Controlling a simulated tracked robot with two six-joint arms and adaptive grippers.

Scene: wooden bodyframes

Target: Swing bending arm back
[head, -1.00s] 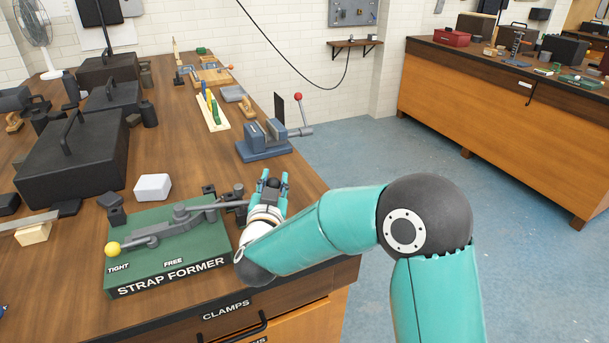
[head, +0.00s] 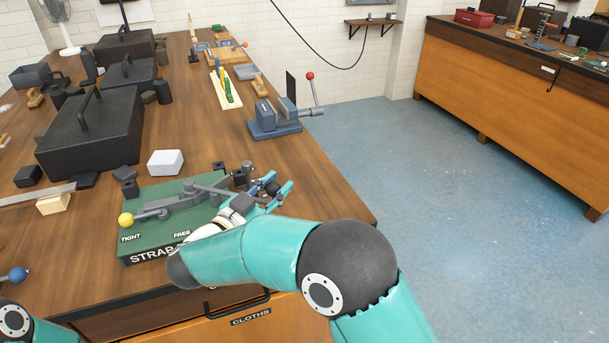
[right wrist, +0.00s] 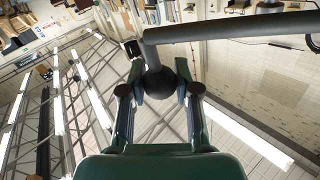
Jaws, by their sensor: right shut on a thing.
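The strap former (head: 150,246) is a green base with TIGHT and FREE labels, on the near part of the bench. Its yellow-knobbed lever (head: 126,219) points left, on the TIGHT side. The grey bending arm (head: 213,190) reaches right from the pivot area. My right gripper (head: 275,190) is shut on the bending arm's dark ball end, off the base's right side. In the right wrist view the dark ball (right wrist: 160,82) sits between the fingers, with the grey bar (right wrist: 230,27) running right. My right forearm hides the base's front right corner. My left gripper is out of view.
A white block (head: 165,163) and small dark blocks (head: 124,174) stand behind the base. A blue vise (head: 274,122) with a red-knobbed lever stands farther back. A black case (head: 90,140) is at the left. The bench's right edge is close to my gripper.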

